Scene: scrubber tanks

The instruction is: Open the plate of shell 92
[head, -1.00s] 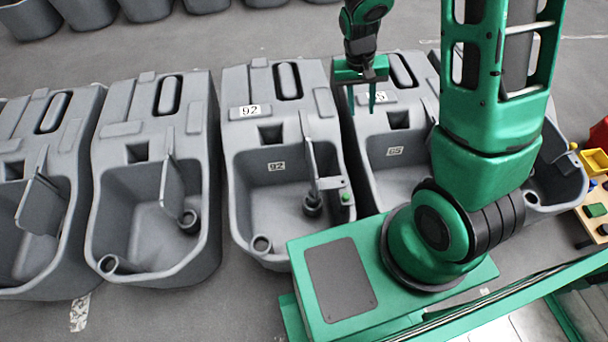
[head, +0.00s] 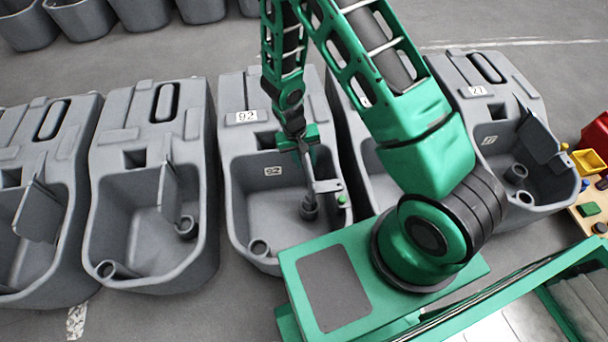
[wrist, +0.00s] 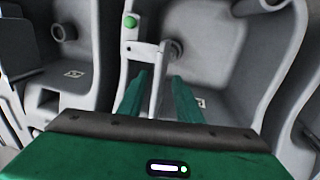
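Shell 92 (head: 240,215) is a grey open tank in the middle of the head view, with a 92 label (head: 246,117) on its top. Its plate (head: 308,165) shows nearly edge-on, standing upright above a dark round fitting (head: 309,208). A bracket (head: 328,185) with a green knob (head: 342,199) sits beside the plate on the right rim. My gripper (wrist: 161,75) is at the plate's upper end. In the wrist view its fingers are apart, one on each side of the thin plate (wrist: 159,88). Contact cannot be told. In the head view the fingers are largely hidden.
My arm covers much of the right neighbour. A yellow bin (head: 588,162) and a red container (head: 596,133) are at far right.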

